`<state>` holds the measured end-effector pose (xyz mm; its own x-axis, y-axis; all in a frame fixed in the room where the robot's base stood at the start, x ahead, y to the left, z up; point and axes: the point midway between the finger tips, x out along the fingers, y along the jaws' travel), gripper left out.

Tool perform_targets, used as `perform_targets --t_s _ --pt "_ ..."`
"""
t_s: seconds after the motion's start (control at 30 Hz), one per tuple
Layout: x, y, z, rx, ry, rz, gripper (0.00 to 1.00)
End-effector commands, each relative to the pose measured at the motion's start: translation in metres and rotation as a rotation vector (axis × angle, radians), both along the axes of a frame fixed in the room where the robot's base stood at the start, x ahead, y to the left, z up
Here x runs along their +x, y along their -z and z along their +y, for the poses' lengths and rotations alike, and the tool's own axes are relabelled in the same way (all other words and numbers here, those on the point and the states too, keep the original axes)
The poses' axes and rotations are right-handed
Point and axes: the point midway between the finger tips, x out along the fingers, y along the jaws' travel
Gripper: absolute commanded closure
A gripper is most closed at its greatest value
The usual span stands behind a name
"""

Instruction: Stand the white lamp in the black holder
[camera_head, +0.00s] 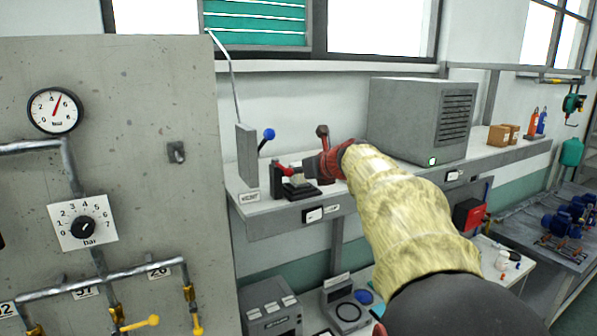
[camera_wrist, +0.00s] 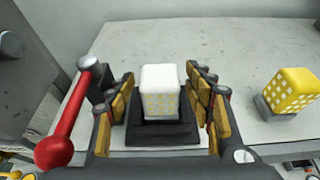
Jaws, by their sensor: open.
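The white lamp (camera_wrist: 160,88) is a pale block with a dotted front. In the wrist view it stands upright in the black holder (camera_wrist: 160,132), a stepped dark base on the grey shelf. My gripper (camera_wrist: 160,112) is open, with its yellow-padded fingers to the left and right of the lamp and a gap on each side. In the head view my gripper (camera_head: 306,172) is over the black holder (camera_head: 300,191) at the shelf's front, and it partly hides the lamp. How deep the lamp sits in the holder cannot be told.
A red lever with a ball end (camera_wrist: 60,140) stands close left of the fingers. A yellow dotted lamp (camera_wrist: 289,93) stands to the right on the shelf. A large grey cabinet (camera_head: 415,118) stands further right. The shelf behind the holder is clear.

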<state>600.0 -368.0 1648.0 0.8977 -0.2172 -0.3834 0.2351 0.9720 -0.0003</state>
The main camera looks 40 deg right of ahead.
Motion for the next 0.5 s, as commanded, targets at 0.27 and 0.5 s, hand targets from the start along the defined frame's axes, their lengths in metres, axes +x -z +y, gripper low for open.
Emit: perform_targets --t_s 0.27,0.5 --pt "-0.032 -0.017 0.007 -0.004 0.003 -0.003 0.48" --pt "-0.076 -0.035 0.017 -0.003 0.002 -0.002 0.48"
